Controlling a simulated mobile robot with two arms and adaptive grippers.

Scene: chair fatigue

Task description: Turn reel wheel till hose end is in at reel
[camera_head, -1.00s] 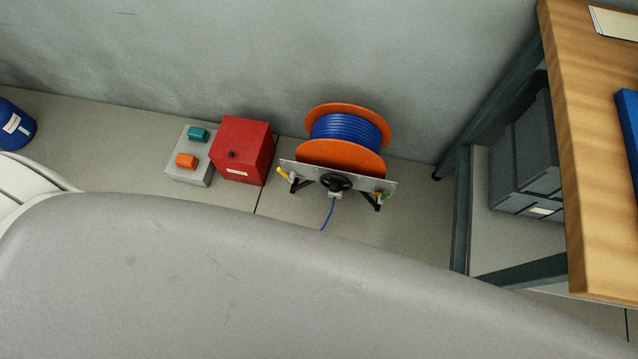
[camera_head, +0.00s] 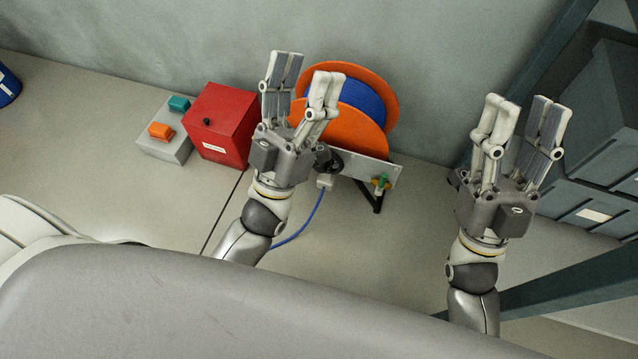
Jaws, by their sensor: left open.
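The hose reel (camera_head: 350,125) has orange flanges and blue hose wound on it, and stands on the floor by the wall. Its black wheel (camera_head: 334,162) is on the front plate (camera_head: 372,170), partly hidden by my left gripper. The blue hose (camera_head: 308,232) runs from below the plate down to the left, behind my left arm; its end is hidden. My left gripper (camera_head: 305,72) is open and empty, in front of the reel's left side in the picture. My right gripper (camera_head: 524,110) is open and empty, right of the reel and apart from it.
A red box (camera_head: 222,125) and a grey box with teal and orange buttons (camera_head: 165,132) stand left of the reel. Grey crates (camera_head: 600,110) and dark table legs (camera_head: 560,285) are on the right. A blue container (camera_head: 8,85) shows at the far left. Floor between is clear.

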